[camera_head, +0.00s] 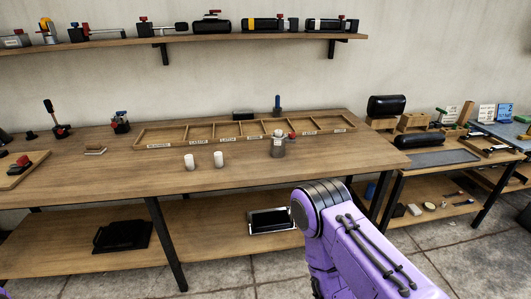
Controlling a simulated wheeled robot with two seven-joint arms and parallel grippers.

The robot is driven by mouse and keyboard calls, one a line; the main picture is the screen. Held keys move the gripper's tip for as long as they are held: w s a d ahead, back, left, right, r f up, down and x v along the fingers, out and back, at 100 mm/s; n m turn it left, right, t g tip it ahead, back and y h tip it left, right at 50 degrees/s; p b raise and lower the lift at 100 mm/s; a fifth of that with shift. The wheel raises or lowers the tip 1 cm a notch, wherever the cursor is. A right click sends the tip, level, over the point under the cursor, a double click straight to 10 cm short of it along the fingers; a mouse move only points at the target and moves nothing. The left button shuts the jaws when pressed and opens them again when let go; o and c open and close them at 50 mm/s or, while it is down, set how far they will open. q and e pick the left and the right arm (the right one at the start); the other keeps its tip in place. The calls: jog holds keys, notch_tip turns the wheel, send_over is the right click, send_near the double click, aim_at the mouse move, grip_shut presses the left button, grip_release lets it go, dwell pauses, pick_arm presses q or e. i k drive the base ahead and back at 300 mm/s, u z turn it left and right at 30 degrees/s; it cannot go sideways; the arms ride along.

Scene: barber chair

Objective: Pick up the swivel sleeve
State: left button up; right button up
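I cannot tell for certain which item is the swivel sleeve. A grey metallic cylindrical piece (278,147) stands upright on the workbench, in front of the right half of the divided wooden tray (163,145). Two short white cylinders, a left one (189,162) and a right one (218,159), stand to its left, nearer the bench's front edge. A purple arm of mine reaches in from the lower right, below the bench's front edge. Neither gripper shows, so no gripper is seen at these pieces.
The workbench (120,180) has bare wood around the cylinders. Several clamp-like tools stand at its left. A shelf (200,40) with devices hangs above. A second table (440,158) with black cushions stands at right. A lower shelf (200,225) holds a dark tray (122,235).

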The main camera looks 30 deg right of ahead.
aim_at(278, 145)
jog(key=z, duration=0.75)
jog(key=i, duration=0.65)
jog(key=z, duration=0.7)
